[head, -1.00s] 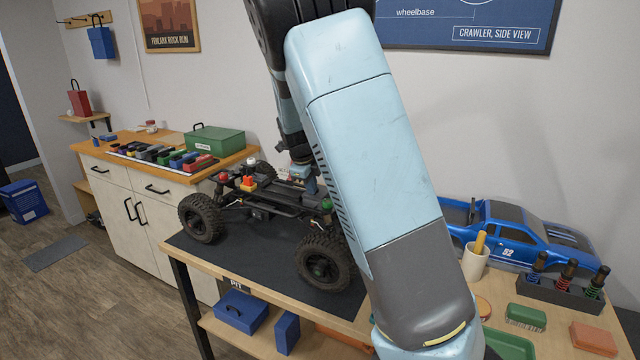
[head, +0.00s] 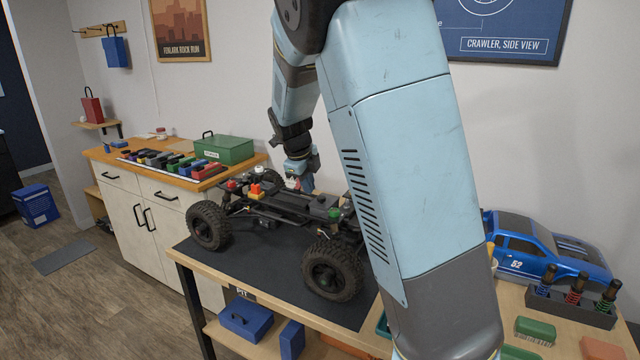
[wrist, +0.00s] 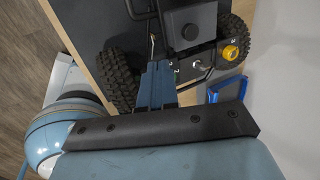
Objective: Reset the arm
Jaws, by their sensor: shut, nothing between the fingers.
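My arm's light-blue link fills the middle and right of the head view. In the wrist view, my gripper's blue fingers (wrist: 158,68) are together with nothing held. They appear over or beside the chassis (wrist: 188,25), between a black tyre (wrist: 118,75) and a yellow hub (wrist: 230,53). I cannot tell whether they touch it.
The chassis stands on a dark mat (head: 240,257) on the workbench. A blue truck body (head: 525,250) and a shock stand (head: 570,305) are at right. A side cabinet (head: 150,215) holds a green case (head: 222,148). A blue bin (head: 35,205) stands on the floor.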

